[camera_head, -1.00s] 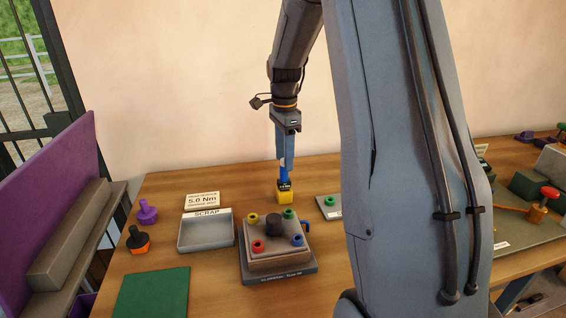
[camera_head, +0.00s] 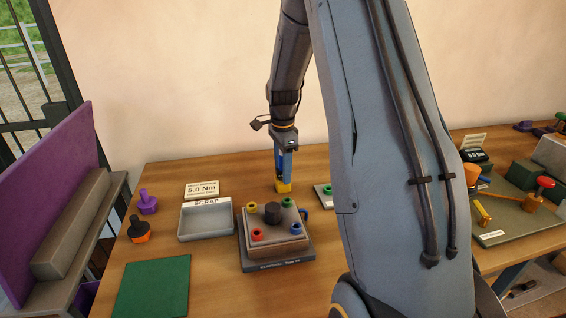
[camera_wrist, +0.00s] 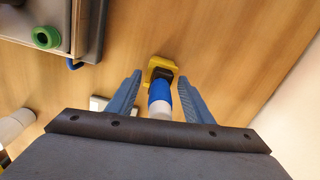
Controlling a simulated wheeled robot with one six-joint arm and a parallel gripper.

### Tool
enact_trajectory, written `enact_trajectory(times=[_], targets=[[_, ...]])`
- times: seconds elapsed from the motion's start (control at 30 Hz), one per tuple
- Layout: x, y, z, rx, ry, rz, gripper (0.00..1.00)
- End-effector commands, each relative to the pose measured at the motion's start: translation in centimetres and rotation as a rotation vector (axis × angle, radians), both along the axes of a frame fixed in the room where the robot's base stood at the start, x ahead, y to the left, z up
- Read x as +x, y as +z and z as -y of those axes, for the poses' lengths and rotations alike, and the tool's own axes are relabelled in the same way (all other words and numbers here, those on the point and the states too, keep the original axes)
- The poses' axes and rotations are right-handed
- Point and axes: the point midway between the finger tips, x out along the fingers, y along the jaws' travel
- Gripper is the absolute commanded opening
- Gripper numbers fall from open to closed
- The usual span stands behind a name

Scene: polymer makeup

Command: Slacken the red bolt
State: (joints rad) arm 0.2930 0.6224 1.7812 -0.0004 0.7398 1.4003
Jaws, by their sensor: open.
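The red bolt (camera_head: 256,235) sits at the front left corner of the fixture block (camera_head: 278,244) in the head view. A tool with a blue grip (camera_wrist: 159,92) and a yellow-and-black end (camera_wrist: 161,69) stands on the table behind the block. Its yellow part (camera_head: 283,187) shows in the head view below my gripper (camera_head: 282,177). In the wrist view my gripper (camera_wrist: 160,85) is open, one finger on each side of the blue grip, with gaps visible. The red bolt is not visible in the wrist view.
Yellow (camera_head: 251,207), green (camera_head: 287,204) and blue (camera_head: 297,228) bolts and a black knob (camera_head: 272,210) share the block. A scrap tray (camera_head: 206,235), a 5.0 Nm sign (camera_head: 201,189) and a green mat (camera_head: 152,287) lie left. My arm hides part of the table's right side.

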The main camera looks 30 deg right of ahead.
Motion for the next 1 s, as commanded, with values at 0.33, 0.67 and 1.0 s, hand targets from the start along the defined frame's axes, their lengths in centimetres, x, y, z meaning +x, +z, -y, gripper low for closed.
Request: enact_trajectory(times=[0.33, 0.67, 1.0], targets=[[0.01, -0.04, -0.01, 0.000, 0.000, 0.000, 0.26], [0.02, 0.05, 0.00, 0.000, 0.000, 0.001, 0.00], [0.05, 0.72, 0.02, -0.001, 0.001, 0.002, 0.00]])
